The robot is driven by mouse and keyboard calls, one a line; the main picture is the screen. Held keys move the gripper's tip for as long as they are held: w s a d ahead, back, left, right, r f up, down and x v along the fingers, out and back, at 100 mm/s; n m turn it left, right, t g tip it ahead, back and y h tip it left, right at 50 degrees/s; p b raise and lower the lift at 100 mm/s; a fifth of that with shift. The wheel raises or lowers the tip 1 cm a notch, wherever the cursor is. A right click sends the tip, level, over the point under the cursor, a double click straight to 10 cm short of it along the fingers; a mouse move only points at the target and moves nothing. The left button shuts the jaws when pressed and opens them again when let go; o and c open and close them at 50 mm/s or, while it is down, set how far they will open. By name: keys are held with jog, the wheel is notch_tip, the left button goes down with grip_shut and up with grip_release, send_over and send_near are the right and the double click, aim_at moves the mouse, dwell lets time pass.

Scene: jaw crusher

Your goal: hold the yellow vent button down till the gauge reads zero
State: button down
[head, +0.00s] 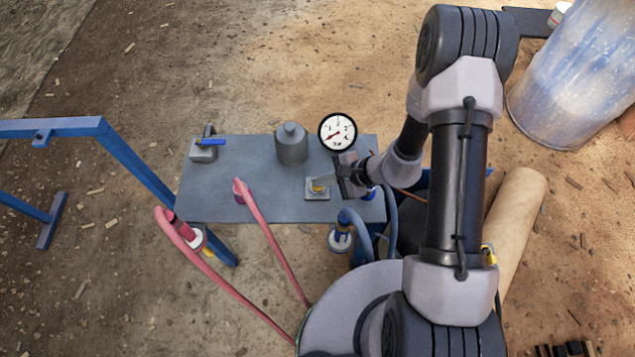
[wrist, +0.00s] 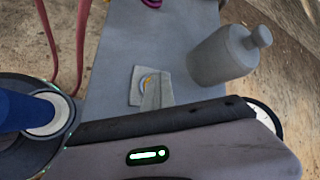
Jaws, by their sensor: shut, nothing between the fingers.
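The yellow vent button (head: 317,188) sits on a small pale plate on the grey bench, left of my gripper. In the wrist view the button (wrist: 146,82) is partly hidden behind the finger. My gripper (head: 329,183) is shut and empty, its tip at the button's right side. In the wrist view my gripper (wrist: 157,94) overlaps the button's edge; I cannot tell whether it touches or presses it. The round white gauge (head: 338,132) stands behind the gripper, its red needle pointing down and left. The numbers are too small to read.
A grey canister (head: 291,146) stands behind the button on the grey bench (head: 235,185). A valve with a blue handle (head: 211,142) is at the bench's far left. Pink hoses (head: 272,240) rise in front, and a blue hose (head: 352,222) curves at the front right.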

dwell(0.3)
jog(key=shift+r+p, duration=0.45)
jog(key=shift+r, duration=0.5)
jog(key=shift+r+p, duration=1.45)
jog(key=shift+r, duration=1.05)
